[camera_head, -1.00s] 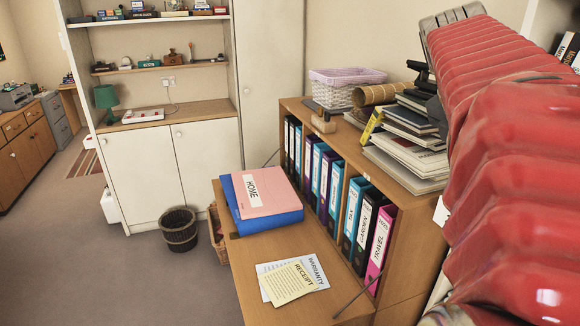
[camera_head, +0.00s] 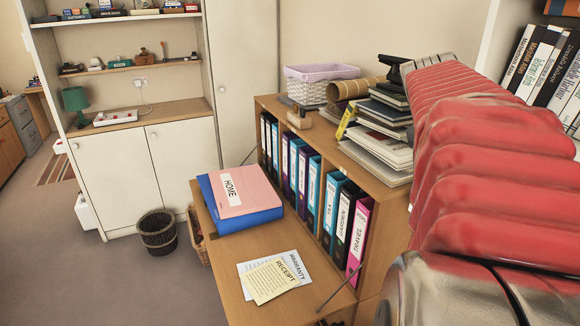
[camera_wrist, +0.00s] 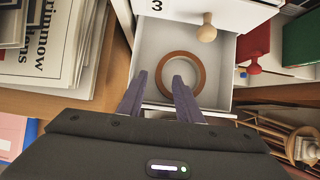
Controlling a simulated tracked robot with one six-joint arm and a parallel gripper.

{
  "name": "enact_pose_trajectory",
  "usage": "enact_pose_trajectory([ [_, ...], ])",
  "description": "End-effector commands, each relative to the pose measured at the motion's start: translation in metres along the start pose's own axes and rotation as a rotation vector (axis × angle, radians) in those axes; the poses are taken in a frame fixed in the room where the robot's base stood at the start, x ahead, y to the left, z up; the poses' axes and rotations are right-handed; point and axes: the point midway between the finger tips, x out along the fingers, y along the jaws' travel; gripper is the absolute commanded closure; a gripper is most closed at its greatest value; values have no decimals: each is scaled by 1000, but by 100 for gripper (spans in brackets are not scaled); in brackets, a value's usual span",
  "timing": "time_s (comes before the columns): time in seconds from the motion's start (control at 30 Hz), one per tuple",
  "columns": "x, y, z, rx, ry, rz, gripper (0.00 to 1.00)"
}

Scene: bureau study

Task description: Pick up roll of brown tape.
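The roll of brown tape (camera_wrist: 164,62) lies flat in an open white drawer in the wrist view. It is a ring with a pale floor showing through its middle. My gripper (camera_wrist: 158,84) is open, its two dark fingers apart and pointing at the near side of the roll. In the head view my red-sleeved arm fills the right side, and neither the gripper nor the tape shows there.
The drawer (camera_wrist: 222,84) has a raised front and side walls around the tape. A white drawer front with a round wooden knob (camera_wrist: 207,28) is close by. Stacked papers (camera_wrist: 50,60) stand at left, a red object (camera_wrist: 254,45) at right.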

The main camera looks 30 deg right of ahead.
Motion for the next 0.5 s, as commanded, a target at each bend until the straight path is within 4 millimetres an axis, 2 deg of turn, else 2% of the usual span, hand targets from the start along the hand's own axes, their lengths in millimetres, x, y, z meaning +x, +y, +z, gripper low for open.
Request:
enact_pose_trajectory([
  [0.3, 40, -1, -1, 1, 1, -2, 68],
  [0.5, 44, -1, -1, 0, 0, 0, 68],
])
